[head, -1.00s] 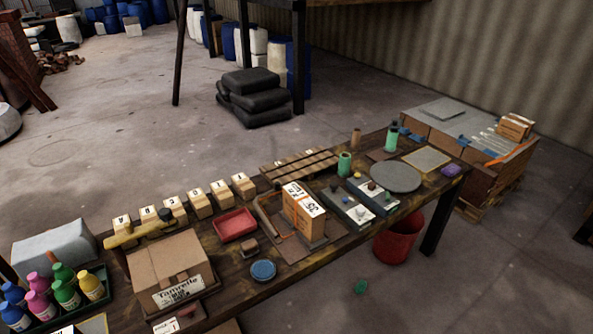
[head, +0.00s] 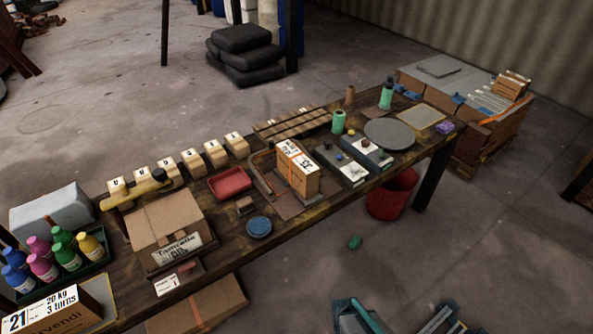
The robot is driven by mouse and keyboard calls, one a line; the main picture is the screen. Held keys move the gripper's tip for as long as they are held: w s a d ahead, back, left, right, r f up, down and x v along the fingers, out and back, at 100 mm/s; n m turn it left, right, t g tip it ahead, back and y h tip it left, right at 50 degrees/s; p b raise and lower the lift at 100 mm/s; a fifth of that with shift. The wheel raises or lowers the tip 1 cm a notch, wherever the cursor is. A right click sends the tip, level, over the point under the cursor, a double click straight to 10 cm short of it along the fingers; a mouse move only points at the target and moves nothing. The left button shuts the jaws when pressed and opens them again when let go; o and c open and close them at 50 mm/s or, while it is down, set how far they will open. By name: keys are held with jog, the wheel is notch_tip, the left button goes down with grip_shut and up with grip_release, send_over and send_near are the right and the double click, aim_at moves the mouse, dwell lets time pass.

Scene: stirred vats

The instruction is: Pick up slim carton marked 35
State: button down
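The slim carton (head: 298,170), orange-brown with a white label on top that seems to read 35, stands upright on a brown board on the long wooden table, right of the red tray. An orange stripe runs down its side. My gripper (head: 398,316) shows only partly at the bottom edge, in front of the table and well apart from the carton. Its two dark fingers are spread apart with nothing visible between them. The rest of it is cut off by the frame.
A red bucket (head: 392,194) stands on the floor at the front.

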dwell(0.4)
jog(key=shift+c, duration=0.8)
grip_release()
